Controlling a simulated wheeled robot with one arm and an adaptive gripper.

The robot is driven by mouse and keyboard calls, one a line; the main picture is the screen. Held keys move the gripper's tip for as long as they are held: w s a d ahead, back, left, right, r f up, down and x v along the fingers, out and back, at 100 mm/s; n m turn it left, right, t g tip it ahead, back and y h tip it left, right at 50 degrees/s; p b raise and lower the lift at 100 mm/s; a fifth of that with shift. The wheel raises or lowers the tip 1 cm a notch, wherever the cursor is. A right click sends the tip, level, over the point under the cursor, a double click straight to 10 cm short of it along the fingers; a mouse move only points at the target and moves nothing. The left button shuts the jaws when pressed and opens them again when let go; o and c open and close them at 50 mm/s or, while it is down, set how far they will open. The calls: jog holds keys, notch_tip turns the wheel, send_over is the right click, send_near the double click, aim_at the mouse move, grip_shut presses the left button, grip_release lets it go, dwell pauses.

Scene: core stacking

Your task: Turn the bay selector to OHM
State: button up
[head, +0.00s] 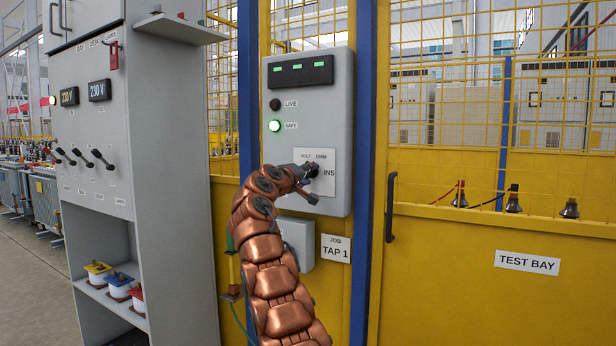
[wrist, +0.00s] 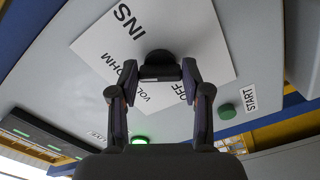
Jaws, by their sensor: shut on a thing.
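The bay selector is a black knob (wrist: 160,57) on a white plate (head: 327,188) on the grey control box. The plate reads VOLT, OHM and INS in the head view; the wrist view also shows OFF, partly covered by a finger. My gripper (wrist: 159,78) is at the knob, with one finger on each side of its bar, shut on it. In the head view my gripper (head: 309,180) covers much of the knob and the plate's left part. I cannot tell which label the knob points to.
The control box (head: 340,120) has a lit green SAFE lamp (head: 275,126) and a dark LIVE lamp (head: 275,104). A green START button (wrist: 227,111) sits beside the plate. A grey cabinet (head: 170,120) stands left, and a yellow fenced gate with a handle (head: 391,208) right.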

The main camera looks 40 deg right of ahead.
jog(key=o, duration=1.2)
jog(key=shift+c, duration=0.2)
jog(key=shift+s+a+r, duration=0.15)
